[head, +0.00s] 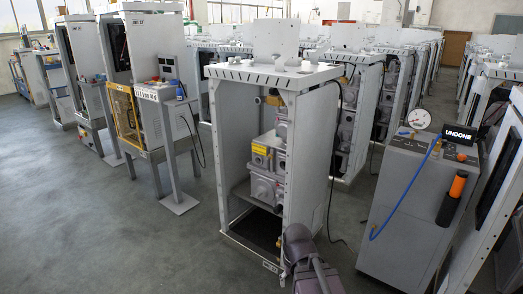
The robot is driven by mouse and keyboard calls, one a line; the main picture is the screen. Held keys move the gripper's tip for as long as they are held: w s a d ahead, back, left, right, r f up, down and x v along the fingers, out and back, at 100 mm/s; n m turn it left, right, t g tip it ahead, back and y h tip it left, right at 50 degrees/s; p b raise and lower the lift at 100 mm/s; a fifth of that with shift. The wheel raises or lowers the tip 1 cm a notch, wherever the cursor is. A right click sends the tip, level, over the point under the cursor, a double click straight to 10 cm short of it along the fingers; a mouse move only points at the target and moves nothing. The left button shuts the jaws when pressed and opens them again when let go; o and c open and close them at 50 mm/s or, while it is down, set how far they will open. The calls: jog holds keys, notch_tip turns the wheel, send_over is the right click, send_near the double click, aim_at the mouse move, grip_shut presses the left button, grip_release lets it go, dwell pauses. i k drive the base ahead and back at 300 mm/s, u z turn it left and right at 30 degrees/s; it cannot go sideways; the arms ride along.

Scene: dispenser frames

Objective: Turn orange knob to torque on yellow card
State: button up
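A yellow card (261,149) shows on the grey equipment inside the open dispenser frame (318,150) at the centre. Its writing is too small to read. An orange cylindrical piece (458,186) tops a black holder or handle on the grey cabinet (402,205) at the right; I cannot tell whether it is the orange knob. No other orange knob can be made out. A purple-grey link of my arm shows at the bottom centre, in front of the dispenser frame's lower corner. My gripper is out of view.
A stand with a yellow-framed box (125,116) is at the left. Rows of frames fill the back. Floor (120,235) at front left is clear.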

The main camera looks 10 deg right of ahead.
aim_at(461, 157)
jog(key=u, duration=1.35)
jog(key=k, duration=0.05)
jog(key=z, duration=2.6)
